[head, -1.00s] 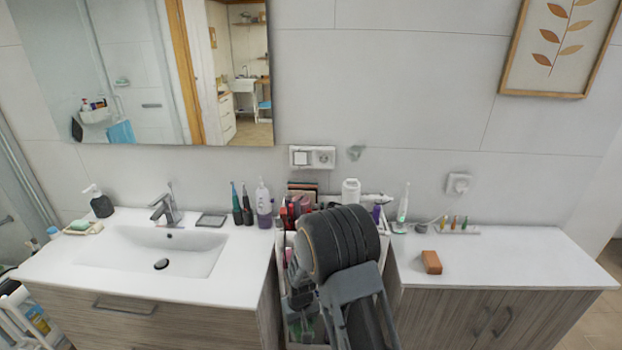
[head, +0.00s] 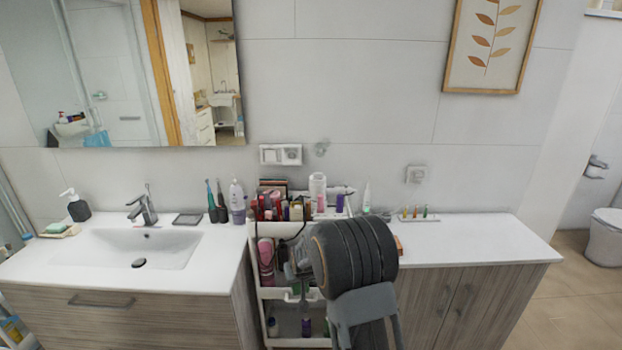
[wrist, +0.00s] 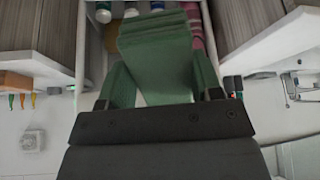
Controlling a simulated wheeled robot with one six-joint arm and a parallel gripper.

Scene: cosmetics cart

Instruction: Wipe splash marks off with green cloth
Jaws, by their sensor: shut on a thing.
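My gripper (wrist: 160,88) is shut on the green cloth (wrist: 155,50), a folded thick pad between the fingers in the wrist view. The cloth is over the cart's shelves in that view; I cannot tell whether it touches anything. In the head view my dark arm covers the cart's right side, and the gripper's tips cannot be made out. A small grey smudge-like patch (head: 321,148) is on the tiled wall right of the socket plate; I cannot tell whether it is a splash mark or a fitting. No other marks are clear.
A white cart (head: 254,262) full of bottles stands between the sink cabinet (head: 62,270) and the right-hand cabinet (head: 480,246). Toothbrushes and bottles line the sink's right edge. An orange block (head: 399,245) is partly behind my arm. The right counter's right half is clear.

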